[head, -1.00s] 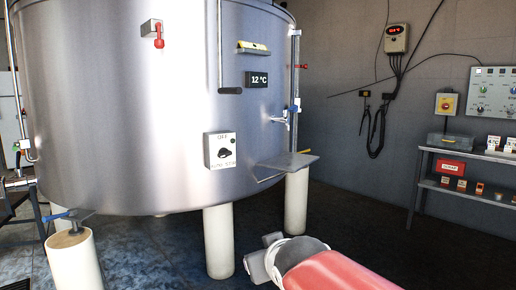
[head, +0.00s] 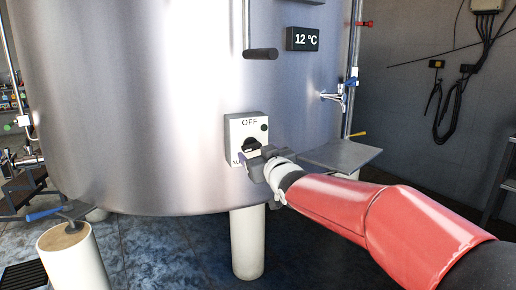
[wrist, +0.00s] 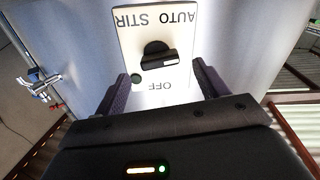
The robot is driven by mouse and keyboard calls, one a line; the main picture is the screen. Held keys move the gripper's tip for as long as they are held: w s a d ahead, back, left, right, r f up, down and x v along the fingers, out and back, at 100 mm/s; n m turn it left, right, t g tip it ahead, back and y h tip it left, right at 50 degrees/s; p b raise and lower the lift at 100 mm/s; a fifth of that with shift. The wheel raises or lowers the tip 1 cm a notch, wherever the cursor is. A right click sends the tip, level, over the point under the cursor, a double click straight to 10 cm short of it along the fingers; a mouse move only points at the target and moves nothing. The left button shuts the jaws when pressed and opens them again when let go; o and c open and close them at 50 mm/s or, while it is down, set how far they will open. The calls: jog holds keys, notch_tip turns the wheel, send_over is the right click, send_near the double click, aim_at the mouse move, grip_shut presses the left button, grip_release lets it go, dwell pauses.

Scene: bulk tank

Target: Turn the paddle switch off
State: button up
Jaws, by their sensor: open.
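The paddle switch is a black knob (wrist: 158,56) on a pale plate (wrist: 127,30) fixed to the steel tank. The plate reads OFF at one end and AUTO STIR at the other, upside down in the wrist view. The paddle lies crosswise between the labels, with a white mark toward its right end there. In the head view the knob (head: 250,144) is partly hidden behind my gripper (head: 256,162). My gripper (wrist: 160,76) is open and empty, its fingers apart on either side of the plate's lower part, short of the knob.
The tank (head: 150,100) curves behind the switch, with a 12 °C display (head: 303,39) and a dark handle (head: 260,54) above. A grey shelf (head: 342,155) and a tap (head: 333,97) are to the right. A small dark green lamp (wrist: 137,79) sits beside the knob.

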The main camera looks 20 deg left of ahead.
aim_at(253, 148)
jog(key=shift+x, duration=1.5)
jog(key=c, duration=1)
